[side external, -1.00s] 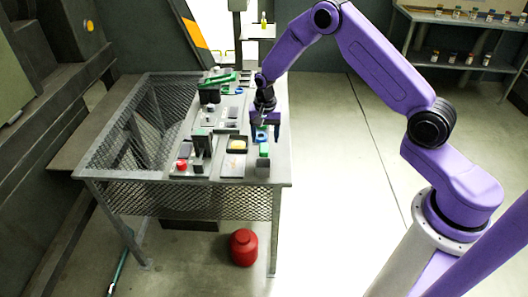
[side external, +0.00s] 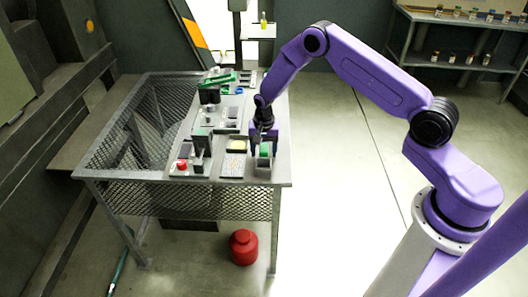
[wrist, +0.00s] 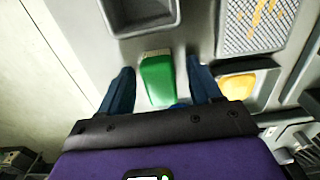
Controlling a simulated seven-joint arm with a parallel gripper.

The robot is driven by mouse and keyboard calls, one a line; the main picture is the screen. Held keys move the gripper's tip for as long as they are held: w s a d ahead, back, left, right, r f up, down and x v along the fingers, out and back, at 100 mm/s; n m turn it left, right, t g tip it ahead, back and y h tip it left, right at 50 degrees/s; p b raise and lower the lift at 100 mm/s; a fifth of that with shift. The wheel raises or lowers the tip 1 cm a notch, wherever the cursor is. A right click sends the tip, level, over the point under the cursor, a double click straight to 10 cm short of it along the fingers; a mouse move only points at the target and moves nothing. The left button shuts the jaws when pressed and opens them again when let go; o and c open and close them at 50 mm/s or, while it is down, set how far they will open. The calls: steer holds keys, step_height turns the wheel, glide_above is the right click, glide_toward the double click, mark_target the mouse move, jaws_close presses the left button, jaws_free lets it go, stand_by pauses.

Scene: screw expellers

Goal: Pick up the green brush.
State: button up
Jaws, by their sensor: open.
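The green brush (wrist: 158,80) lies on the grey bench top in the wrist view, with its pale bristles (wrist: 156,53) pointing away from my gripper. My gripper (wrist: 159,66) is open, with one dark blue finger on each side of the brush and a visible gap on both sides. The near end of the brush is hidden by the gripper body. In the side view my gripper (side external: 264,153) is low over the right edge of the bench, and the green brush (side external: 264,149) shows between its fingers.
A dark grey bin (wrist: 172,22) stands just beyond the bristles. To the right are a patterned plate with orange marks (wrist: 258,25) and a tray holding a yellow item (wrist: 237,86). A red button (side external: 182,164) and upright blocks stand further left on the bench (side external: 284,172).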

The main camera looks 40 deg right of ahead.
mark_target(264, 148)
steer(key=c, duration=1.1)
steer(key=shift+c, duration=0.2)
steer(key=shift+r, duration=0.45)
step_height(264, 148, up, 2)
steer(key=shift+r, duration=0.1)
steer(key=s+r, duration=1)
steer(key=s, duration=0.4)
